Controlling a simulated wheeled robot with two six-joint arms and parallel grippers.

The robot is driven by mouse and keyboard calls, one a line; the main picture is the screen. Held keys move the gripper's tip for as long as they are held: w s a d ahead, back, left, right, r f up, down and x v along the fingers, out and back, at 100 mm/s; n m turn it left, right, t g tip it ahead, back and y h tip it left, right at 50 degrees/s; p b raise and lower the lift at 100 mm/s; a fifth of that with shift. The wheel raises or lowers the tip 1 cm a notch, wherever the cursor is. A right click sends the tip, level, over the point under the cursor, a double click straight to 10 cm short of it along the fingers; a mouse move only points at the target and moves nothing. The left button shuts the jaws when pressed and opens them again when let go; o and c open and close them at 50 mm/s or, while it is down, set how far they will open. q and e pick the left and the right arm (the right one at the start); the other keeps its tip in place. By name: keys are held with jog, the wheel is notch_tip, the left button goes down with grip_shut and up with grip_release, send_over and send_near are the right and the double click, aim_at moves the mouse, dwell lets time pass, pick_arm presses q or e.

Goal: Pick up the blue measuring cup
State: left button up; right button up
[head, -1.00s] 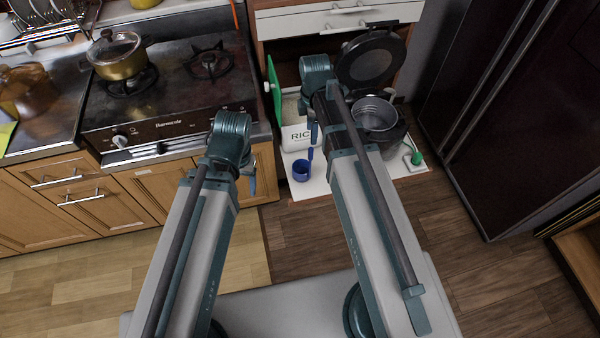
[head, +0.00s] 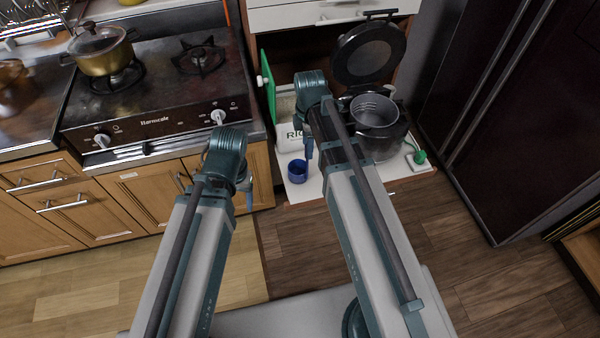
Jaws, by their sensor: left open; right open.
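The blue measuring cup (head: 297,171) stands on the low white pull-out shelf (head: 302,190), near its front left corner. Its handle is largely hidden behind my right arm. My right gripper (head: 308,150) hangs just right of the cup and above it, apart from it as far as I can tell, open and empty. My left gripper (head: 249,200) points down in front of the wooden cabinet, left of the shelf, open and empty. Both grippers show only small and partly, behind their wrists.
An open rice cooker (head: 375,110) with its lid up stands on the shelf, right of my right arm. A white rice box (head: 288,138) with a green lid (head: 268,92) is behind the cup. A stove (head: 150,100) with a pot (head: 102,52) is left. A dark fridge (head: 490,110) is right.

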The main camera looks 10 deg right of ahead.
jog(key=shift+s+f+b, duration=0.15)
jog(key=shift+f+b, duration=2.5)
jog(key=shift+r, duration=0.1)
grip_shut()
